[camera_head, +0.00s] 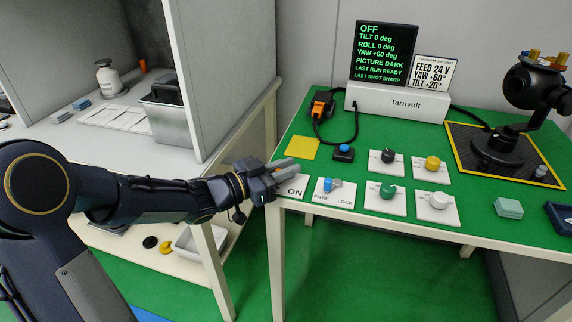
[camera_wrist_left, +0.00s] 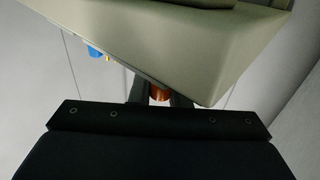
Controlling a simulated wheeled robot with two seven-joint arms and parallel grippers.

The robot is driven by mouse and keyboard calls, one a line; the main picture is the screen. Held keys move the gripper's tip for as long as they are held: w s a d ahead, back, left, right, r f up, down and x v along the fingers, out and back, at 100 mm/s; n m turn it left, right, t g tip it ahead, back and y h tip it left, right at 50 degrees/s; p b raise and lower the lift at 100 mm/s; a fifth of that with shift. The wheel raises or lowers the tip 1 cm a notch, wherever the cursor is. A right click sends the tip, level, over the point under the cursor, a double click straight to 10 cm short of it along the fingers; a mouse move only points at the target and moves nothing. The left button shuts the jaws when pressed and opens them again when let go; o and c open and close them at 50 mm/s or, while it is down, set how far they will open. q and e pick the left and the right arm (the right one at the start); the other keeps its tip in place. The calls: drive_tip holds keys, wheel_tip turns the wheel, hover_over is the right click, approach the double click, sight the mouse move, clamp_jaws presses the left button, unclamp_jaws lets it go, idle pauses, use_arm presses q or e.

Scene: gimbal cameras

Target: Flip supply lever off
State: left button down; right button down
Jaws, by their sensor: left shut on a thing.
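The supply lever's white plate (camera_head: 295,193) is at the near left corner of the green-topped table, with the word ON showing on its right part. My left gripper (camera_head: 286,169) is over this plate and covers most of the lever and the rest of the plate. In the left wrist view, the fingers (camera_wrist_left: 160,92) are shut on a small orange-brown piece (camera_wrist_left: 160,95), which I take for the lever's handle. The lever's exact tilt is hidden. The display (camera_head: 385,52) reads OFF, YAW +60 deg and PICTURE DARK. My right gripper is not in view.
Beside the plate is the FREE/LOCK plate (camera_head: 340,199) with its blue lever (camera_head: 330,184). Several knob plates, a yellow square (camera_head: 303,148) and a blue button (camera_head: 344,152) stand behind and right. A camera gimbal (camera_head: 503,150) is at the far right. A grey panel (camera_head: 225,75) stands left.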

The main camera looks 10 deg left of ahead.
use_arm(q)
drive_tip(key=c, duration=1.4)
unclamp_jaws()
drive_tip(key=shift+o, duration=0.2)
drive_tip(key=shift+a, duration=0.15)
drive_tip(key=p+v, duration=0.1)
drive_tip(key=v, duration=0.6)
drive_tip(key=shift+s+a, duration=0.2)
drive_tip(key=shift+s, duration=0.1)
